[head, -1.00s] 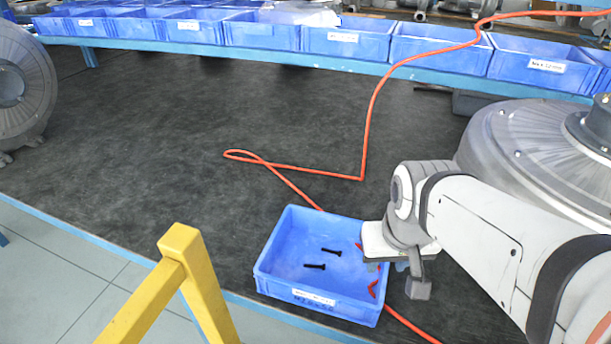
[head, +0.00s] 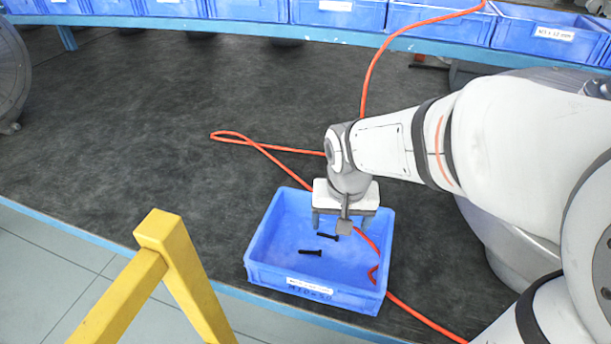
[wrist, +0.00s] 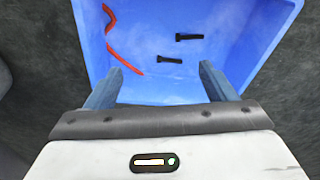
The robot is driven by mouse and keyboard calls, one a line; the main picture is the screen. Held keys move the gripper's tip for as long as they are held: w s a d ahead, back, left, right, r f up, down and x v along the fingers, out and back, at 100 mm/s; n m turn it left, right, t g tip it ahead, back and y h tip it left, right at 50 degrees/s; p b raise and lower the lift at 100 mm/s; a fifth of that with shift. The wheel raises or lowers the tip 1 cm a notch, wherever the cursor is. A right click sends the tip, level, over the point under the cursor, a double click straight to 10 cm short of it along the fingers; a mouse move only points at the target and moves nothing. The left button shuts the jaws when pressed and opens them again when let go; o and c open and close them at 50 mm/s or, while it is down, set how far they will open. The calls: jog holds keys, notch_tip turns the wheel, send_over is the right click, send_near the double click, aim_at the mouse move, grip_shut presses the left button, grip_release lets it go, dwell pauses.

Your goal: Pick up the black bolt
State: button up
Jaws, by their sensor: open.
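Two black bolts lie flat and apart on the floor of a blue bin (head: 262,273). In the head view one bolt (head: 310,252) is nearer the bin's front, and the other bolt (head: 328,236) lies behind it, close to my gripper. My gripper (head: 342,222) is open and empty above the back part of the bin. In the wrist view one bolt (wrist: 169,60) shows just beyond the gap between my fingertips (wrist: 161,76). The other bolt (wrist: 190,37) lies farther up the picture. No finger appears to touch either bolt.
Red curved pieces (wrist: 125,60) lie in the bin beside the bolts. An orange hose (head: 368,90) crosses the dark mat and passes by the bin. A yellow frame (head: 165,245) stands at the front left. Blue bins (head: 335,14) line the back.

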jog(key=b, duration=0.2)
send_near(310, 251)
jog(key=shift+m, duration=0.3)
jog(key=f, duration=0.5)
jog(key=w+f, duration=0.1)
jog(key=f, duration=0.1)
jog(key=shift+w+f+b, duration=0.15)
jog(key=shift+f+b, duration=0.25)
jog(key=shift+c, duration=0.4)
jog(key=c, duration=1)
